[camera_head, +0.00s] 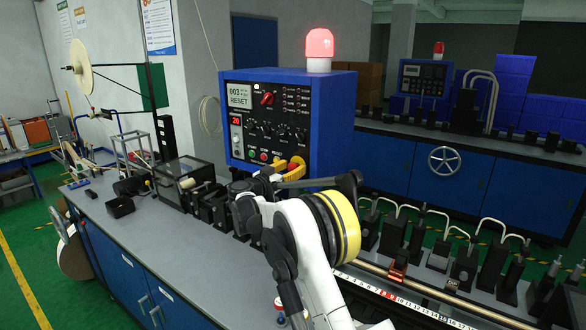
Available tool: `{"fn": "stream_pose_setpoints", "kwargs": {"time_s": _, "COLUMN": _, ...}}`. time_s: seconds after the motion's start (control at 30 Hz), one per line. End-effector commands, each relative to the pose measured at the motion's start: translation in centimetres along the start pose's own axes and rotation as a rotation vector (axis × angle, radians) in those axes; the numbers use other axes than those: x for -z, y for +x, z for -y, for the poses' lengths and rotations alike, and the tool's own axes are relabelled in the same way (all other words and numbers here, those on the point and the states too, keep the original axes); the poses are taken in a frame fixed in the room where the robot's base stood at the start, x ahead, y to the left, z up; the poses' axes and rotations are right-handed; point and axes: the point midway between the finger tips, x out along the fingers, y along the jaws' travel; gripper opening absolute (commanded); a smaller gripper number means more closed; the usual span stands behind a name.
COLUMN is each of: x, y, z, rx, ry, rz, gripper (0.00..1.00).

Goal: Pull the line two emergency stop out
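A red emergency stop button (293,166) with yellow around it shows at the lower right of the blue control box (334,112), partly behind my arm. I cannot read a line label on it, and cannot tell if it is in or out. My white arm comes up from the bottom, with a yellow band near its bend. My dark gripper (262,184) seems to be just below and left of the button, in front of the box's lower edge. Its fingertips blend with dark parts, so touch or opening cannot be told.
The grey bench (165,235) holds machine parts around my arm. A second blue cabinet line (470,175) with a small panel (424,77) stands behind.

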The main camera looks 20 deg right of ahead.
Motion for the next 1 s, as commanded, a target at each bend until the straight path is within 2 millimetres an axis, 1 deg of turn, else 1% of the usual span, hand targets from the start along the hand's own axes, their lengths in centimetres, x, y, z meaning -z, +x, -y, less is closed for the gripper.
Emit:
{"fn": "stream_pose_setpoints", "kwargs": {"time_s": 0.27, "x": 0.1, "y": 0.0, "z": 0.0, "rx": 0.001, "ry": 0.0, "rz": -0.001, "gripper": 0.57}}
{"fn": "stream_pose_setpoints", "kwargs": {"time_s": 0.37, "x": 0.1, "y": -0.4, "z": 0.0, "rx": 0.001, "ry": 0.0, "rz": -0.001, "gripper": 0.57}}
{"fn": "stream_pose_setpoints", "kwargs": {"time_s": 0.47, "x": 0.1, "y": -1.7, "z": 0.1, "rx": 0.003, "ry": 0.0, "rz": -0.001, "gripper": 0.57}}
{"fn": "stream_pose_setpoints", "kwargs": {"time_s": 0.8, "x": 0.1, "y": -9.1, "z": 0.1, "rx": 0.003, "ry": 0.0, "rz": -0.001, "gripper": 0.57}}
{"fn": "stream_pose_setpoints", "kwargs": {"time_s": 0.9, "x": 0.0, "y": -10.6, "z": 0.1, "rx": 0.002, "ry": 0.0, "rz": 0.0, "gripper": 0.57}}
{"fn": "stream_pose_setpoints", "kwargs": {"time_s": 1.0, "x": 0.0, "y": -11.6, "z": 0.1, "rx": 0.002, "ry": 0.0, "rz": 0.0, "gripper": 0.57}}
